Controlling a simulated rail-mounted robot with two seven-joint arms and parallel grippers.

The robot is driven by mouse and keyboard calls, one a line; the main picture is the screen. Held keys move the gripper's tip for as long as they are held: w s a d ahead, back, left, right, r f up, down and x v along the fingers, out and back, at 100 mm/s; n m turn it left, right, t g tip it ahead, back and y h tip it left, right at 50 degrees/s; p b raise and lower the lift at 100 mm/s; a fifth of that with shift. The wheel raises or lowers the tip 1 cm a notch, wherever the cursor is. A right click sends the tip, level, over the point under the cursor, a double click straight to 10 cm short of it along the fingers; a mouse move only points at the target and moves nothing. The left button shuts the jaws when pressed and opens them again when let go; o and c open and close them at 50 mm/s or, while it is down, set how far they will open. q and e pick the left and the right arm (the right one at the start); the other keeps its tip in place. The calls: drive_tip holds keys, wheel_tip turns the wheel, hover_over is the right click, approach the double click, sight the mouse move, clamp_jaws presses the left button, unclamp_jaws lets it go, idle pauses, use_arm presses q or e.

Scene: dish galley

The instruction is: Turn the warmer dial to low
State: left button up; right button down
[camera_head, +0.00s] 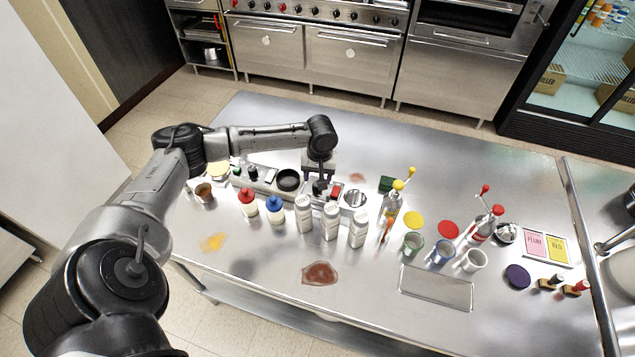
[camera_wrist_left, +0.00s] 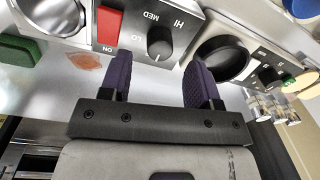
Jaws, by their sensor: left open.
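The warmer dial (camera_wrist_left: 160,42) is a black knob on a grey panel marked LO, MED and HI, in the left wrist view. A red switch (camera_wrist_left: 109,27) marked ON sits beside it. I cannot tell which mark the knob points to. My left gripper (camera_wrist_left: 160,68) has its two dark purple fingers apart, with the dial in line with the gap between them and nothing held. In the head view my left gripper (camera_head: 319,173) hangs over the warmer, and its wrist hides part of the unit. My right gripper is not in view.
A second unit with a black round pan (camera_head: 288,180) stands left of the gripper. A red-capped bottle (camera_head: 248,203), a blue-capped bottle (camera_head: 275,209) and white bottles (camera_head: 330,221) stand in front. A green block (camera_head: 386,184) lies to the right. The counter's back is clear.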

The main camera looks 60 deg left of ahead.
use_arm(q)
drive_tip(key=shift+f, duration=1.75)
drive_tip(key=shift+c, duration=0.3)
